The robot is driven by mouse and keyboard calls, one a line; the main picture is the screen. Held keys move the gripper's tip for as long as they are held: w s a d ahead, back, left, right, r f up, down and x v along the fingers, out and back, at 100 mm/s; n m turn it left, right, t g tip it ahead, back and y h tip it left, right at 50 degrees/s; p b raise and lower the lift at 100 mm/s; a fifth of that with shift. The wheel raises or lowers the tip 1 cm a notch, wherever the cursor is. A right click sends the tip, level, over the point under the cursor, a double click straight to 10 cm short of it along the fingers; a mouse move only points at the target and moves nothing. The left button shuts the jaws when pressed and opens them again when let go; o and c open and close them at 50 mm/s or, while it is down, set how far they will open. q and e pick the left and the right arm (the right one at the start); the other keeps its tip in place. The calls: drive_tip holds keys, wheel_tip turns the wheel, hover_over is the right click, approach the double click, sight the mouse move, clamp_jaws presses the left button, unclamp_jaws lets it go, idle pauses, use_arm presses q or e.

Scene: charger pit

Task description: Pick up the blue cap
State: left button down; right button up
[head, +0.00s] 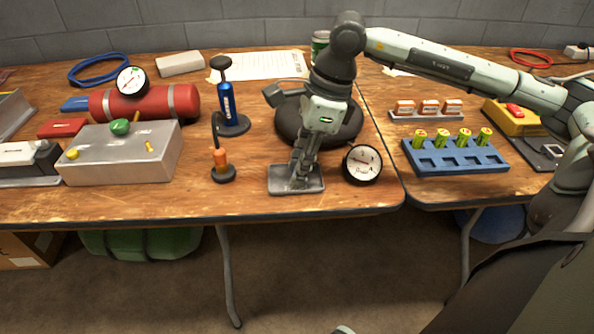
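I cannot make out a separate blue cap in the head view; one may be hidden by my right gripper. My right gripper (298,183) points down over a small grey metal tray (314,187) near the table's front edge. Its fingers are close together and small in view, so I cannot tell whether they are open, shut or holding something. My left gripper is not in view.
A round gauge (362,164) stands just right of the tray. An orange-handled tool (220,160) and a blue pump (227,100) stand to the left. A blue battery rack (455,157) is at right. A red cylinder (140,103) lies at far left.

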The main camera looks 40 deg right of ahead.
drive_tip(key=shift+c, duration=0.3)
drive_tip(key=c, duration=0.5)
drive_tip(key=shift+o, duration=0.2)
drive_tip(key=shift+r, duration=0.15)
drive_tip(key=shift+r, duration=0.65)
wheel_tip(320, 180, up, 3)
drive_tip(key=w+a+r, duration=0.3)
drive_tip(key=a+r, duration=0.3)
drive_tip(key=a, duration=0.4)
drive_tip(key=shift+w+a, duration=0.2)
drive_tip(key=shift+w, duration=0.1)
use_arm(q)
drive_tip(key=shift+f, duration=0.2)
use_arm(e)
drive_tip(key=shift+w+a+r, duration=0.1)
drive_tip(key=shift+a+r, duration=0.15)
drive_tip(key=shift+a, duration=0.05)
